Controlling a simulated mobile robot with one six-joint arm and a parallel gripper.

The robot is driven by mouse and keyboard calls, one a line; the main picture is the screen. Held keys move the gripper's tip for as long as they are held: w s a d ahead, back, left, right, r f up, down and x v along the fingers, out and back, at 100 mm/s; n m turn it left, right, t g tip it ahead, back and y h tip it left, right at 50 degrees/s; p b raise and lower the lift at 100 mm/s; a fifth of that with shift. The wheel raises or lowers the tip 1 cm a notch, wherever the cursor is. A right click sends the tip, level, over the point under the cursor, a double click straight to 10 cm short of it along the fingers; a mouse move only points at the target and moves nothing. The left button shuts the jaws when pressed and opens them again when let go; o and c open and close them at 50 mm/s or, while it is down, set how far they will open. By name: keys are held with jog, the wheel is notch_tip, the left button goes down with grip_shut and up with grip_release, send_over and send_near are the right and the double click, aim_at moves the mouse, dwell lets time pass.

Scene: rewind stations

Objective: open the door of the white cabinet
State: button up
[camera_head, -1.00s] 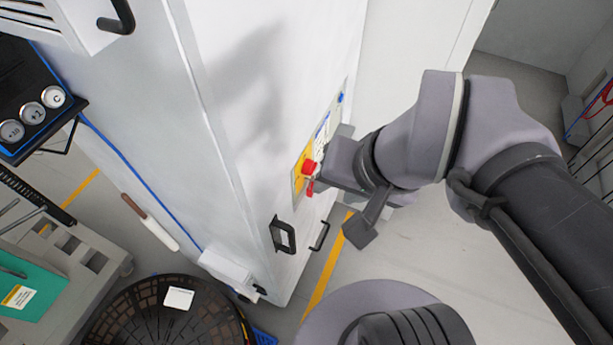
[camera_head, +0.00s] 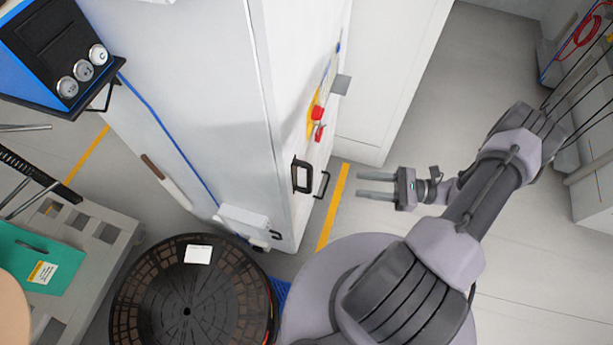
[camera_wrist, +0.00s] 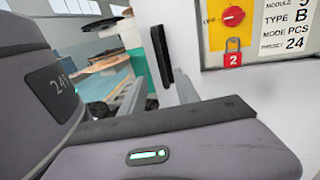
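The white cabinet (camera_head: 295,60) stands tall in the middle of the head view. A black handle (camera_head: 301,176) sits low near its front edge, and a second black handle (camera_head: 322,184) is just right of it. My gripper (camera_head: 360,187) is to the right of these handles, its fingers apart and pointing left at them, with nothing between. In the wrist view a black upright handle (camera_wrist: 162,57) on a white face shows ahead, between the lines of my two fingers (camera_wrist: 158,90). I cannot tell which handle it is. The door looks closed.
A yellow panel with a red switch (camera_head: 318,113) is on the cabinet face above the handles; the wrist view shows a red padlock (camera_wrist: 233,51) there.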

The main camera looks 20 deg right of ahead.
aim_at(310, 179)
jog(key=b+x, duration=0.1)
jog(key=x, duration=1.4)
jog(key=shift+w+a, duration=0.1)
jog(key=shift+a, duration=0.05)
grip_shut()
dwell(0.5)
